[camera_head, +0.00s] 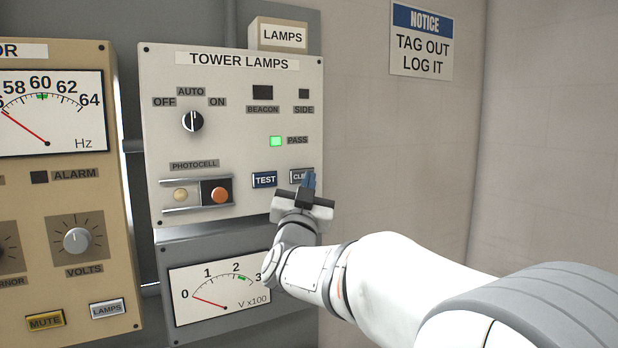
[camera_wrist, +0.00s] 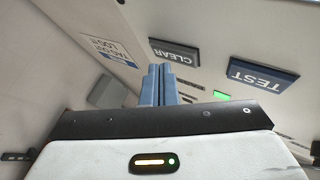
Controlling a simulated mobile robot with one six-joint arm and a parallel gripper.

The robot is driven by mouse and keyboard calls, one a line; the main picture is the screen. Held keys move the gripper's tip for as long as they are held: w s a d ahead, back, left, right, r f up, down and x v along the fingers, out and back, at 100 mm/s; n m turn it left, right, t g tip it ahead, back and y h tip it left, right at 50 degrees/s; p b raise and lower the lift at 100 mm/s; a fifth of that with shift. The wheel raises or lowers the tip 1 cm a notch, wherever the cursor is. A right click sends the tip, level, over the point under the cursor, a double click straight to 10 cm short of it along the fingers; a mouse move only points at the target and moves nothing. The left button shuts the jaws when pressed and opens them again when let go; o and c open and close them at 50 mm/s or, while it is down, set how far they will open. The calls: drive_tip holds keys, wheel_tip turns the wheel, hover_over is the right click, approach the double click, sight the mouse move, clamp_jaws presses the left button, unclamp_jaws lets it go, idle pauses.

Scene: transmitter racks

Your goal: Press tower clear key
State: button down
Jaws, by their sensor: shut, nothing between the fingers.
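The clear key (camera_head: 298,175) is a small dark key with white letters, low on the right of the tower lamps panel (camera_head: 230,130). It is partly covered by my gripper in the head view and shows upside down in the wrist view (camera_wrist: 174,52). The blue test key (camera_head: 264,180) is just left of it; it also shows in the wrist view (camera_wrist: 262,78). My gripper (camera_head: 309,180) has its blue fingers together and empty. Its tips (camera_wrist: 159,68) appear beside the clear key's lettering; I cannot tell whether they touch it.
A lit green pass lamp (camera_head: 276,141) is above the keys. The selector knob (camera_head: 192,121) and the photocell (camera_head: 219,194) are to the left. A meter (camera_head: 220,288) is below. Bare wall (camera_head: 400,150) lies to the right.

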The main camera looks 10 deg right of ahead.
drive_tip(key=shift+w+a+b, duration=0.25)
drive_tip(key=shift+w+b, duration=0.05)
drive_tip(key=shift+w, duration=0.2)
idle(0.7)
drive_tip(key=shift+s, duration=0.1)
drive_tip(key=shift+s+d+f+b, duration=0.15)
drive_tip(key=shift+s+b, duration=0.2)
drive_tip(key=shift+b, duration=0.1)
drive_tip(key=shift+s+d, duration=0.1)
drive_tip(key=shift+s, duration=0.2)
drive_tip(key=s+b, duration=0.1)
drive_tip(key=s+d+b, duration=0.1)
drive_tip(key=s, duration=0.2)
drive_tip(key=shift+s+d+b, duration=0.3)
drive_tip(key=shift+s+b, duration=0.1)
idle(0.5)
